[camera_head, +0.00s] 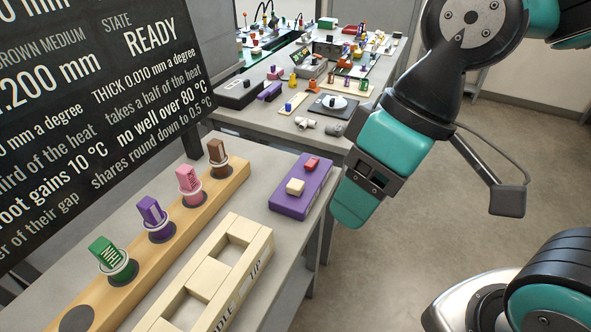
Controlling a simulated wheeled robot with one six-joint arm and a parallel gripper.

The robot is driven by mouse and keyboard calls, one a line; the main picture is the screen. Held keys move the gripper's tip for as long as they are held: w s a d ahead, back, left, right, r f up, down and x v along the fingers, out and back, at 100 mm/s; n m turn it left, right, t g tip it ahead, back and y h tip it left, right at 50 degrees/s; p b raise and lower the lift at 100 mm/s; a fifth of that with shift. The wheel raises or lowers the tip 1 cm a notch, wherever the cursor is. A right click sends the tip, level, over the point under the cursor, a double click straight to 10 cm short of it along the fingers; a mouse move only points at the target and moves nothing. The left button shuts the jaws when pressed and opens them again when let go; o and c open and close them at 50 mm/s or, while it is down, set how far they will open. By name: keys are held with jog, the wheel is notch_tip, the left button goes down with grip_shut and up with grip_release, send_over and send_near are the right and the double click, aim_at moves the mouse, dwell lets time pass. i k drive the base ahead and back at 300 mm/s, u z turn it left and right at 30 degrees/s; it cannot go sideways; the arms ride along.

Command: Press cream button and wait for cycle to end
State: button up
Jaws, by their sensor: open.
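The cream button (295,187) is a small raised block on top of a purple box (292,208). The box sits near the right edge of the grey cart top. A red button (312,163) is on the same box, behind the cream one. My gripper (352,203), teal and grey, hangs to the right of the box in the picture, apart from both buttons. It is open, and I see nothing held in it. A dark display (95,95) at the left reads READY under STATE.
A wooden rail (190,224) holds green, purple, pink and brown pieces in rings. A cream tray (262,242) with recesses and lettering lies in front. A table (250,122) with many small items stands behind. Open floor (400,260) lies to the right.

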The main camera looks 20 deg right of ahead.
aim_at(294, 187)
jog(key=z, duration=1.9)
jog(key=i, duration=1.55)
jog(key=u, duration=3.5)
